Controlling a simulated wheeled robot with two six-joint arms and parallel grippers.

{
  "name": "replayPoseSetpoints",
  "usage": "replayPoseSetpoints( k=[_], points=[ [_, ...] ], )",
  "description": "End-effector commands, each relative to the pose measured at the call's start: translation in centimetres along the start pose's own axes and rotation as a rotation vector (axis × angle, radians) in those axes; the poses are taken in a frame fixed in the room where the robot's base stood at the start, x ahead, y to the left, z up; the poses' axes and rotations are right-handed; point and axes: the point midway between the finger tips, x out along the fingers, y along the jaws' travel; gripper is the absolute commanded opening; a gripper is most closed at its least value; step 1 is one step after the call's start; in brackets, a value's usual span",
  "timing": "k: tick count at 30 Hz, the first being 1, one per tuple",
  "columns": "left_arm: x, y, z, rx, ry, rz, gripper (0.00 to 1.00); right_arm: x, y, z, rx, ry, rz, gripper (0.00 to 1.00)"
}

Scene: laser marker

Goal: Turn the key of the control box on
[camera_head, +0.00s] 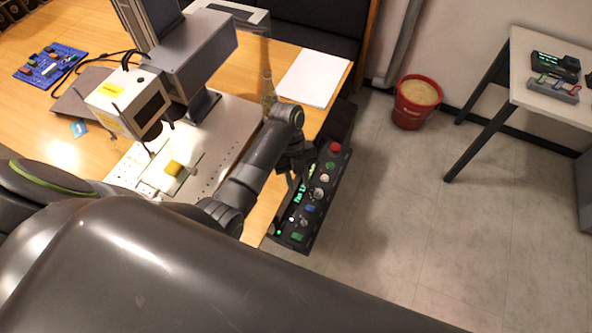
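The control box (325,209) is a long black panel along the right edge of the wooden table. It carries a red button (335,147), several knobs and buttons, and a green-lit display (300,196). I cannot make out the key clearly among the controls. My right gripper is not in view.
The laser marker head (128,101) stands over a pale work plate (222,135) with a yellow piece (173,168).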

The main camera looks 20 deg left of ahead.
Motion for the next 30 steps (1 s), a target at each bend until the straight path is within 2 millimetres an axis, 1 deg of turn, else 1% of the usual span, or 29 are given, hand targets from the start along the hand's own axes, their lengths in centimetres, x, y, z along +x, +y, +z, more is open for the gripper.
replayPoseSetpoints(
  k=[1, 3, 6, 9, 30],
  points=[
    [-0.8, 0.0, 0.1, 0.000, -0.004, -0.001, 0.28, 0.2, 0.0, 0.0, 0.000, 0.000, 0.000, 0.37],
    [-1.8, 0.0, 0.1, 0.000, -0.003, -0.001, 0.28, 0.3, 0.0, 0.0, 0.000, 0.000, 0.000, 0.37],
    [-2.7, 0.0, 0.1, 0.000, -0.001, 0.000, 0.28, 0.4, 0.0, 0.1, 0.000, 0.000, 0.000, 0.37],
    [-3.2, 0.0, 0.0, -0.001, -0.001, 0.001, 0.28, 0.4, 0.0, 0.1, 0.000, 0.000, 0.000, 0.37],
    [-3.2, 0.1, 0.0, -0.001, 0.001, 0.001, 0.28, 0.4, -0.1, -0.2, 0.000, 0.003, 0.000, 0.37]
  ],
)
